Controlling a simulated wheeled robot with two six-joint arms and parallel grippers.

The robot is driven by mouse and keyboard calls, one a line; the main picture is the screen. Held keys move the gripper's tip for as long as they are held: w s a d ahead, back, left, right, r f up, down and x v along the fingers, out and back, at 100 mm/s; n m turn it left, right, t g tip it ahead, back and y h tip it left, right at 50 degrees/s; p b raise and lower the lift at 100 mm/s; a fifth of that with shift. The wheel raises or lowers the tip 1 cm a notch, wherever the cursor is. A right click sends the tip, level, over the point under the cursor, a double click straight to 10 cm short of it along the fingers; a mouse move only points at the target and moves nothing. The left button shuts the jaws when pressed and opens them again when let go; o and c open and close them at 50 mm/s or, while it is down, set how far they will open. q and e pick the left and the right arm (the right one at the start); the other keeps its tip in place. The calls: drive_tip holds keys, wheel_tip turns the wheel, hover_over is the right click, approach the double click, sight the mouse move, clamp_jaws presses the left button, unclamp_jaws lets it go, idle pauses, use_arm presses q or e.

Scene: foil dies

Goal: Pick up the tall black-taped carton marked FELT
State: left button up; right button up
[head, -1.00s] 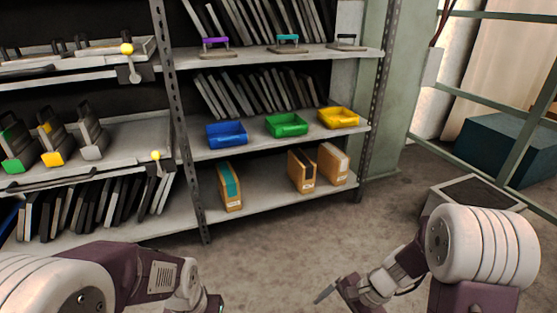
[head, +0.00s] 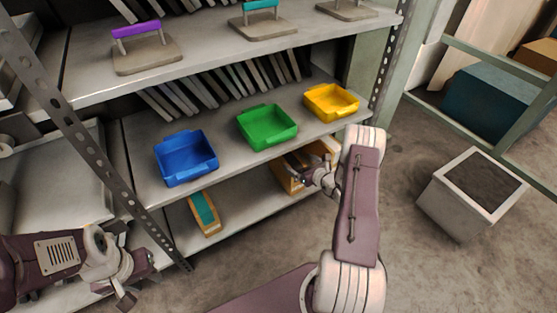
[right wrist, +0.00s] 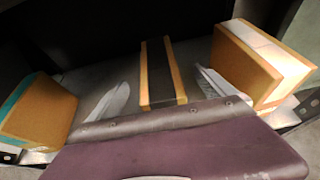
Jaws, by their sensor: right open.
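The black-taped carton (right wrist: 145,75) stands upright on the lower shelf in the right wrist view, its dark tape strip running along its top. Any lettering on it is not legible. My right gripper (right wrist: 162,84) is open, one finger to each side of this carton, with gaps left and right; I see no contact. In the head view the carton (head: 284,182) is mostly hidden behind my right gripper (head: 305,178) and under the shelf above. My left gripper (head: 136,280) appears open and empty, low at the left, away from the cartons.
A teal-taped carton (head: 206,214) stands left on the same shelf, and a white-taped carton (right wrist: 258,62) stands close on the right. Blue (head: 186,158), green (head: 267,127) and yellow (head: 331,102) bins sit on the shelf above. A grey box (head: 470,193) stands on the floor.

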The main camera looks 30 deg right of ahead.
sight(289, 157)
drive_tip(key=b+x, duration=0.2)
drive_tip(key=x, duration=0.1)
drive_tip(key=shift+w+a+f+b, duration=0.1)
drive_tip(key=shift+w+f+b, duration=0.2)
drive_tip(key=shift+b, duration=0.1)
drive_tip(key=shift+r, duration=0.1)
drive_tip(key=b+x, duration=0.4)
drive_tip(key=x, duration=0.1)
drive_tip(key=shift+s+a, duration=0.1)
drive_tip(key=shift+a, duration=0.05)
drive_tip(key=shift+r, duration=0.1)
clamp_jaws()
